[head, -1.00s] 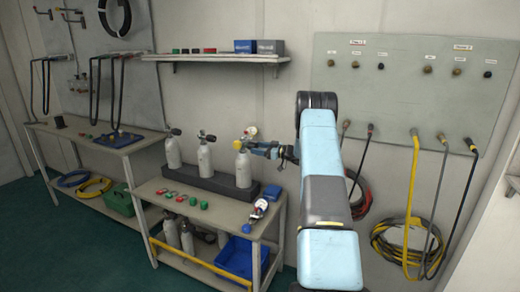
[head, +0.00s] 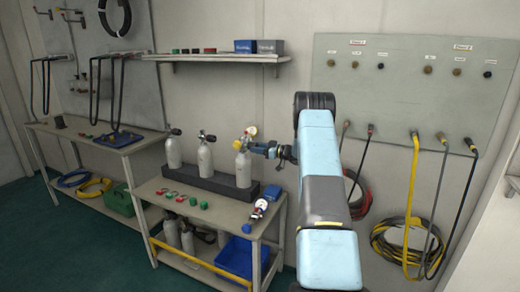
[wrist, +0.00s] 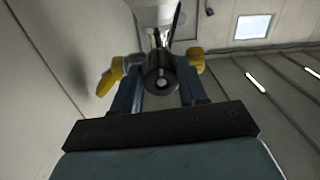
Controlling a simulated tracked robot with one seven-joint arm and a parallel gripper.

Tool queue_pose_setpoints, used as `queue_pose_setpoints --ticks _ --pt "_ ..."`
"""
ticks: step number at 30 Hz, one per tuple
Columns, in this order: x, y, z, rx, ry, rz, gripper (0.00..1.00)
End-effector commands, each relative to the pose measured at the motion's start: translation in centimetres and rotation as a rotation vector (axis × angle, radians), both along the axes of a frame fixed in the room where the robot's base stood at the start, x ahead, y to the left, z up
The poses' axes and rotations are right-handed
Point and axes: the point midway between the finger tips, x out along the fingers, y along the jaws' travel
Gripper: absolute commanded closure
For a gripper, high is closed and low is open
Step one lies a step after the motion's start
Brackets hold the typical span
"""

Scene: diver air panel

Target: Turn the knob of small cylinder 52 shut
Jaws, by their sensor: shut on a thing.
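Three pale small cylinders stand upright in a dark rack on the bench in the head view. The rightmost cylinder (head: 243,168) has a round gauge (head: 251,131) at its top, and my gripper (head: 249,148) reaches its valve from the right. No number is legible. In the wrist view a dark round knob (wrist: 160,82) with a pale centre sits between the blue fingers of my gripper, which is shut on it. Yellow pieces show at both finger ends. The knob's turn position cannot be read.
The other two cylinders (head: 205,157) (head: 173,152) stand left of the held one. Small red and green parts (head: 191,202) and a gauge (head: 260,207) lie on the bench (head: 222,215). A shelf (head: 220,59) hangs above. Hoses (head: 412,200) hang at right.

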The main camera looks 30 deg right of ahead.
Motion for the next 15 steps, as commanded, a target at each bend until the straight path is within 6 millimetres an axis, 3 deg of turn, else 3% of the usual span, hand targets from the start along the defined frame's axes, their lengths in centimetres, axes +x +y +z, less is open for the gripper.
queue_pose_setpoints --ticks 1,6,15 --pt "0.1 -2.1 -0.2 -0.002 -0.002 -0.003 0.88" --pt "0.0 -0.3 0.0 0.002 0.002 0.0 0.88" --pt "0.0 0.0 0.0 0.026 0.021 0.0 0.89"
